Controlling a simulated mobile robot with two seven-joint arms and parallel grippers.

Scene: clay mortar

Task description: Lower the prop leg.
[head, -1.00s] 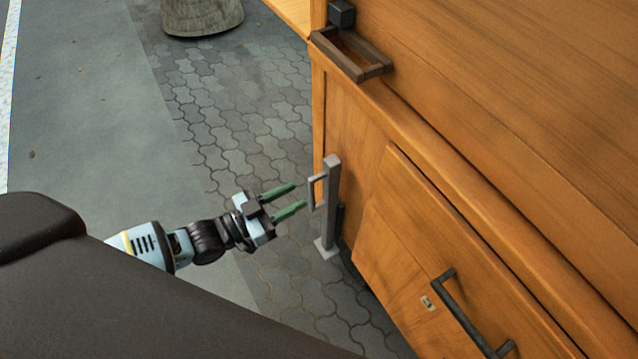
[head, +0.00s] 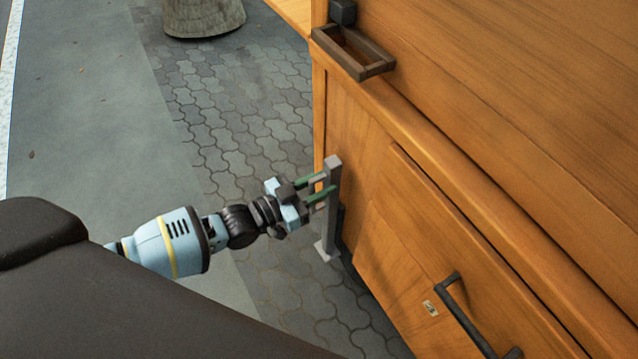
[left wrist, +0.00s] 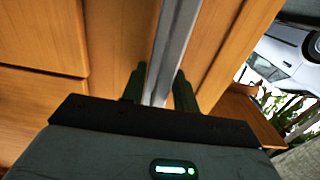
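The prop leg (head: 332,212) is a grey upright square post with a flat foot, standing on the paving against the corner of the wooden cart. A small grey pull handle on its near side is largely hidden by my fingers in the head view. My left gripper (head: 317,187) is at this handle, its green fingers spread, one above the other, near the post's upper half. In the left wrist view, the grey leg (left wrist: 172,50) runs between the two fingers (left wrist: 158,92), which look apart. Contact cannot be made out. My right gripper is out of view.
The wooden cart (head: 480,120) fills the right side, with a drawer handle (head: 468,315) and a dark rectangular bracket (head: 352,52). A round stone-like pot (head: 203,15) stands at the back. The paving left of the leg is clear.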

